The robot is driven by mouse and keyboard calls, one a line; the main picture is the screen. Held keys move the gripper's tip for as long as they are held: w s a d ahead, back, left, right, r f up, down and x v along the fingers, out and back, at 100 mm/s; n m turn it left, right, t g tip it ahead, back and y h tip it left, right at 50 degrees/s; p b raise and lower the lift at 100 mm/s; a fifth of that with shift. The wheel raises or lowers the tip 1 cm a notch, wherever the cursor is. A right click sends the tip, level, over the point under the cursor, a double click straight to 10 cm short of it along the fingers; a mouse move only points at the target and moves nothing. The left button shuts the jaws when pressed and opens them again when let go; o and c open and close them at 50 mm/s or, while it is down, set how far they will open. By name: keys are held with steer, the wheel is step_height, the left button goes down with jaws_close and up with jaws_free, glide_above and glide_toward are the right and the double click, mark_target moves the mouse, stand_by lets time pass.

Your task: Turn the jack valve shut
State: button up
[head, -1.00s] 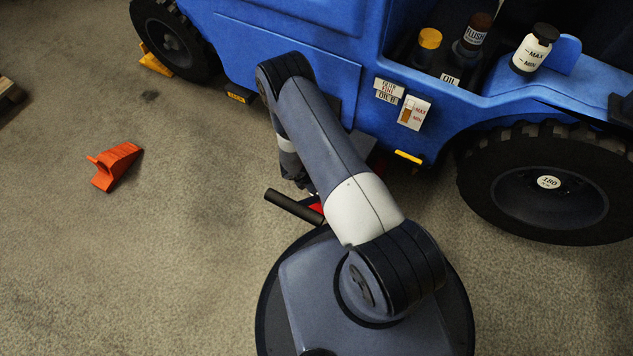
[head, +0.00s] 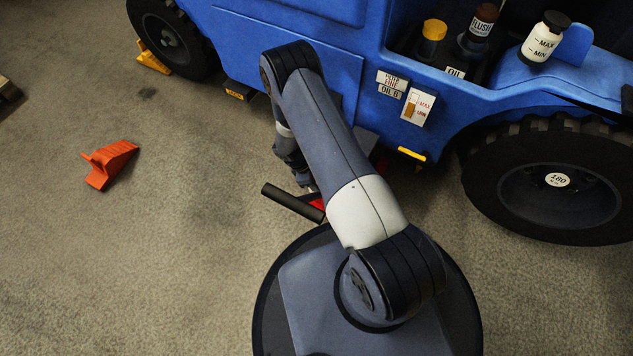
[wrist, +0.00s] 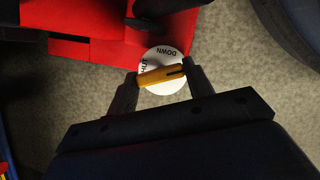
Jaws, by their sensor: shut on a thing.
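The jack valve is a yellow-orange bar handle (wrist: 158,77) on a round white plate (wrist: 165,54) in the wrist view. The plate reads DOWN, upside down, and a partly covered word ending in HUT at its left. A black line marks the handle's right end, which points right and slightly up. My gripper (wrist: 162,73) is shut on the handle, one finger at each end. The red jack body (wrist: 100,38) lies beyond the plate. In the head view, part of the red jack (head: 319,203) and a black bar (head: 293,203) show. My arm hides the valve there.
A blue vehicle (head: 290,68) stands behind the jack, with a large black wheel (head: 548,190) at right. An orange wedge (head: 108,163) lies on the floor at left. A yellow chock (head: 152,58) sits by the far wheel. The floor at left is mostly clear.

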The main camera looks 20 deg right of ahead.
steer(key=m+b, duration=0.1)
steer(key=m, duration=0.1)
steer(key=m+g+y+b, duration=0.1)
steer(key=m, duration=0.2)
steer(key=shift+w+g, duration=0.1)
steer(key=shift+g, duration=0.2)
steer(key=shift+b, duration=0.3)
steer(key=o, duration=1)
steer(key=p+v, duration=0.4)
steer(key=v, duration=0.6)
steer(key=shift+w+r, duration=0.2)
steer(key=shift+r, duration=0.2)
steer(key=shift+d+f, duration=0.1)
